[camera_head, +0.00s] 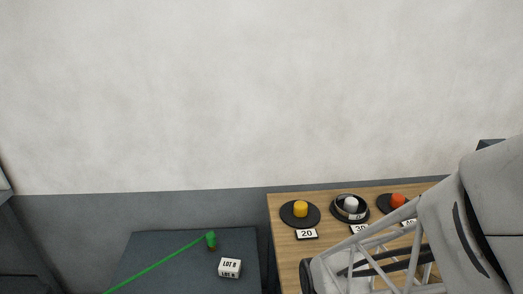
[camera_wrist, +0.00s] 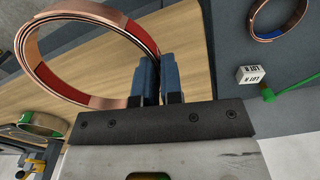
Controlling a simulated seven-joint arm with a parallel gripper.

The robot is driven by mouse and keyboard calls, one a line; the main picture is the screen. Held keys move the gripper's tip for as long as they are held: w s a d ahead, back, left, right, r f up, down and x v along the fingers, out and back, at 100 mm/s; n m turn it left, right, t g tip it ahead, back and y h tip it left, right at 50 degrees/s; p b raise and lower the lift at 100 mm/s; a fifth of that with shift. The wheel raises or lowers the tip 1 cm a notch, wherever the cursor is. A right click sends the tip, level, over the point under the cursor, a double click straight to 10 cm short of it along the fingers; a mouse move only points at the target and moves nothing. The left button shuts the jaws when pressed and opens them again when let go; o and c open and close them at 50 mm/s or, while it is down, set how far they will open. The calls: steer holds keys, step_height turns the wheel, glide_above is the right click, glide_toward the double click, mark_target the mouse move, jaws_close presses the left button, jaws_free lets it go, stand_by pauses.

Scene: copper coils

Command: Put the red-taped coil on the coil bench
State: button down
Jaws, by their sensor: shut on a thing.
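In the wrist view, a wide copper coil with red tape (camera_wrist: 52,78) is held by its rim between the blue fingertips of my gripper (camera_wrist: 160,78). The gripper is shut on the band, and the coil extends to the left over a wooden surface. In the head view, the wooden bench (camera_head: 283,238) stands at the lower right. It carries a yellow peg (camera_head: 300,208), a white peg (camera_head: 350,204) and a red-orange peg (camera_head: 397,200) on dark round bases. A ring lies around the white peg. My arm hides the bench's right front; gripper and held coil are not clearly visible there.
A dark table (camera_head: 165,250) left of the bench bears a white "LOT B" block (camera_head: 229,267) and a green post (camera_head: 211,240) with a green line. The wrist view shows a blue-taped copper coil (camera_wrist: 256,27) near the block and another coil (camera_wrist: 43,123) at lower left.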

glide_above(298, 287)
steer(key=shift+f, duration=0.75)
steer(key=shift+f, duration=1.75)
steer(key=shift+f, duration=0.1)
steer(key=c, duration=1.3)
jaws_free()
steer(key=shift+s, duration=0.1)
steer(key=shift+o, duration=0.2)
step_height(298, 287, up, 12)
